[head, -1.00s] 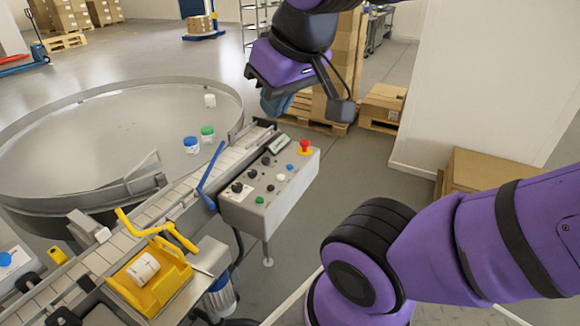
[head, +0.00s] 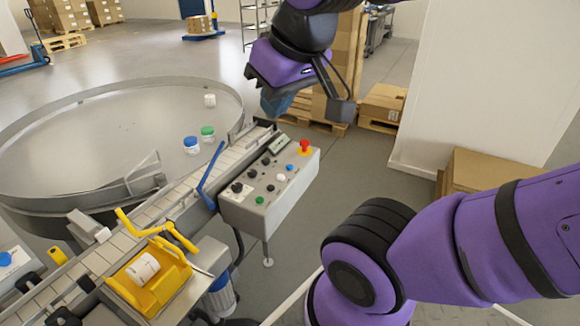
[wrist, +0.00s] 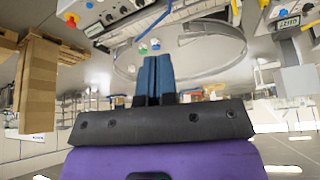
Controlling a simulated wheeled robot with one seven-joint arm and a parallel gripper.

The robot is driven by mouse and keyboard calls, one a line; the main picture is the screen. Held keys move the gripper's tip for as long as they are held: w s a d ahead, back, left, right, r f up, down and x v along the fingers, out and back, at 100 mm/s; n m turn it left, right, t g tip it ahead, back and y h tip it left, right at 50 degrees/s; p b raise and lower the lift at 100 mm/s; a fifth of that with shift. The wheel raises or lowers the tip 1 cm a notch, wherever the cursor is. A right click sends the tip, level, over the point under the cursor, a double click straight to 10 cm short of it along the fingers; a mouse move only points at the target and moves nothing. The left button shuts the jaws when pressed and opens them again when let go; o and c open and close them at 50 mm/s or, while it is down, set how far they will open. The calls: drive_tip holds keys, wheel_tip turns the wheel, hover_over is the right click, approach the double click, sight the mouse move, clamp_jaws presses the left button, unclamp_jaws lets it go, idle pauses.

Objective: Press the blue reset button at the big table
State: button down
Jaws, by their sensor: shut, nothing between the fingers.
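The grey control box (head: 268,205) stands beside the conveyor at the big round table (head: 110,120). Its small blue button (head: 290,167) is near the right end, between a white button (head: 281,177) and a red emergency stop (head: 304,147). My gripper (head: 275,105) hangs in the air above and behind the box, apart from it. In the wrist view its blue fingers (wrist: 153,80) are together with nothing between them. The wrist view is upside down and shows the box (wrist: 120,18) at its top, with the blue button (wrist: 89,4) near the edge.
Jars with a blue lid (head: 191,146) and a green lid (head: 207,133) and a white jar (head: 210,101) stand on the round table. A blue guide arm (head: 211,178) crosses the conveyor. A yellow holder (head: 150,285) is in front. Cartons (head: 383,106) stand behind.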

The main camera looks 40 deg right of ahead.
drive_tip(key=w+d+f+m+h, duration=0.25)
drive_tip(key=w+d, duration=0.25)
drive_tip(key=w, duration=0.5)
drive_tip(key=m+t+y, duration=0.1)
drive_tip(key=m+t, duration=0.3)
drive_tip(key=m, duration=0.4)
hover_over(292, 166)
wheel_tip(292, 166, down, 26)
drive_tip(key=shift+f, duration=0.2)
drive_tip(key=shift+w+f, duration=0.1)
drive_tip(key=shift+f, duration=0.05)
drive_tip(key=shift+f, duration=4.25)
